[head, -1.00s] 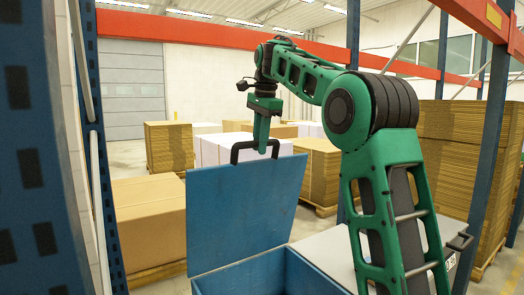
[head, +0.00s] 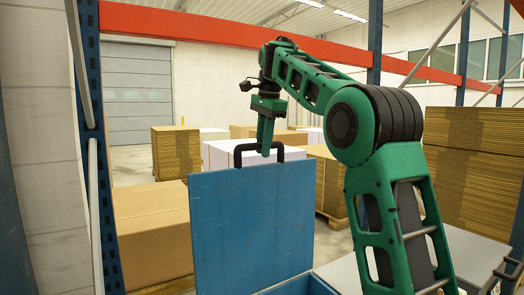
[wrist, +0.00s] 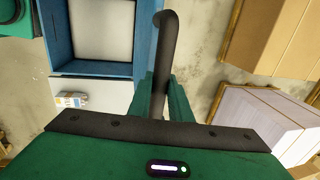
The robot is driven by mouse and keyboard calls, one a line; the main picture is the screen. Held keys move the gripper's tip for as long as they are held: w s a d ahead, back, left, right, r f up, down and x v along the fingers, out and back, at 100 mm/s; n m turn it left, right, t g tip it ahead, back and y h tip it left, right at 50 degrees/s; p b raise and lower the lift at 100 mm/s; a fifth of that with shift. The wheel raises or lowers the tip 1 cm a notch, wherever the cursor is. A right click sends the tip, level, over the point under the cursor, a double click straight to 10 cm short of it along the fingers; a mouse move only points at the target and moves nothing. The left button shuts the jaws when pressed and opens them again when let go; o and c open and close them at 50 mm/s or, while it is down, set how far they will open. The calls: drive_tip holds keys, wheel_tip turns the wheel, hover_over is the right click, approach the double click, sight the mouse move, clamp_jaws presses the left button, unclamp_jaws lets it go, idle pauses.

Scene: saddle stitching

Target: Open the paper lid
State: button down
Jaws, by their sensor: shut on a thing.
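The blue paper lid (head: 252,220) stands raised, close to upright, at the back of a blue bin (head: 302,286). A black handle (head: 240,157) sticks up from the lid's top edge. My green gripper (head: 265,150) points down at the handle and is shut on its bar. The wrist view shows the dark handle (wrist: 167,22) running between my green fingers (wrist: 160,100). It also shows the bin's blue rim (wrist: 58,32) around a pale inside, which looks like paper. In the head view most of the bin is below the picture.
A grey surface with another black handle (head: 512,268) lies right of the bin. Cardboard stacks (head: 465,165) and boxes (head: 152,230) stand on the floor behind. Blue rack posts (head: 92,150) and an orange beam (head: 200,25) frame the space.

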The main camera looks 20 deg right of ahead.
drive_tip(key=shift+a+r, duration=0.15)
drive_tip(key=shift+r, duration=0.2)
drive_tip(key=c, duration=1.6)
unclamp_jaws()
drive_tip(key=shift+s+a, duration=0.1)
drive_tip(key=shift+s, duration=0.05)
drive_tip(key=shift+f, duration=0.15)
drive_tip(key=shift+s+r, duration=0.15)
drive_tip(key=shift+r, duration=1.05)
drive_tip(key=shift+s+r, duration=0.2)
drive_tip(key=shift+r, duration=1.05)
drive_tip(key=shift+s+r, duration=0.15)
drive_tip(key=shift+r, duration=1.05)
drive_tip(key=shift+s+d, duration=0.1)
drive_tip(key=shift+d, duration=0.15)
